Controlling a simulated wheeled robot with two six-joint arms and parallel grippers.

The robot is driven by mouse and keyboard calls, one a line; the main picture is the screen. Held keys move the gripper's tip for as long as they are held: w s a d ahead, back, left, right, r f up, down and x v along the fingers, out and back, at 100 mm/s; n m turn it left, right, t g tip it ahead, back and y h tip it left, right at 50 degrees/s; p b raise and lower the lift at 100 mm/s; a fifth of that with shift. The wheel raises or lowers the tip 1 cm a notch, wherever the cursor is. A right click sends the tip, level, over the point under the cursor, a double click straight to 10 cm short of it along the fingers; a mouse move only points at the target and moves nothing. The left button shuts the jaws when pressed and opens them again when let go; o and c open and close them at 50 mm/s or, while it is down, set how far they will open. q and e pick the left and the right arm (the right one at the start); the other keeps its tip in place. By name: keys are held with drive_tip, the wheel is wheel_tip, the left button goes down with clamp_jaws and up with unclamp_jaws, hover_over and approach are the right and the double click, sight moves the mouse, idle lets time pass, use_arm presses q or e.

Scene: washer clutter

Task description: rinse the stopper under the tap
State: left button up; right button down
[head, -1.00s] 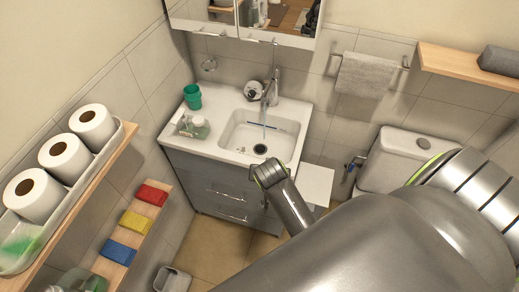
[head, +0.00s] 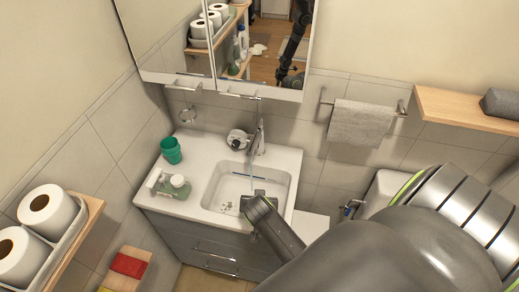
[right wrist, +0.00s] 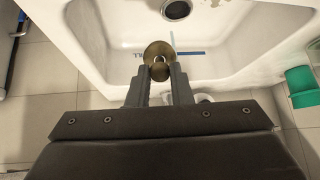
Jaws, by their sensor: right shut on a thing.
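The stopper (right wrist: 158,50) is a round brass disc with a small ring, held between the fingertips of my right gripper (right wrist: 159,78) in the right wrist view. My right gripper (head: 254,198) is over the front part of the white basin (head: 211,190) in the head view and hides the stopper there. The tap (head: 258,141) stands at the back of the basin. I cannot tell whether the water touches the stopper. My left gripper is not in view.
A blue-and-white stick (right wrist: 187,53) lies in the basin, near the dark drain (right wrist: 176,9). A green cup (head: 171,150) and a soap tray with a bottle (head: 174,186) stand on the left counter. A mirror cabinet (head: 215,86) hangs above.

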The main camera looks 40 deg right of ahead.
drive_tip(key=w, duration=0.1)
drive_tip(key=w+d+b, duration=0.1)
drive_tip(key=f, duration=0.1)
drive_tip(key=shift+w+d+b, duration=0.25)
drive_tip(key=shift+w+b, duration=0.15)
drive_tip(key=shift+w+d+f+b, duration=0.15)
drive_tip(key=shift+w+d+b, duration=0.2)
drive_tip(key=shift+w+b, duration=0.25)
use_arm(q)
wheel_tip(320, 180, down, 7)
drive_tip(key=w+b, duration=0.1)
drive_tip(key=b, duration=0.2)
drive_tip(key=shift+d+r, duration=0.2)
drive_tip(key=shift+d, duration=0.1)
use_arm(e)
drive_tip(key=w+d+f, duration=0.1)
drive_tip(key=w+d, duration=0.2)
drive_tip(key=w, duration=0.3)
drive_tip(key=shift+w, duration=0.3)
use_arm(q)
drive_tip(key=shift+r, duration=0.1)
use_arm(e)
drive_tip(key=shift+s+d, duration=0.1)
drive_tip(key=shift+d, duration=0.1)
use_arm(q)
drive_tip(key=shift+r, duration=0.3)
use_arm(e)
drive_tip(key=shift+s+d+f, duration=0.1)
drive_tip(key=shift+s+d, duration=0.1)
drive_tip(key=shift+d, duration=0.2)
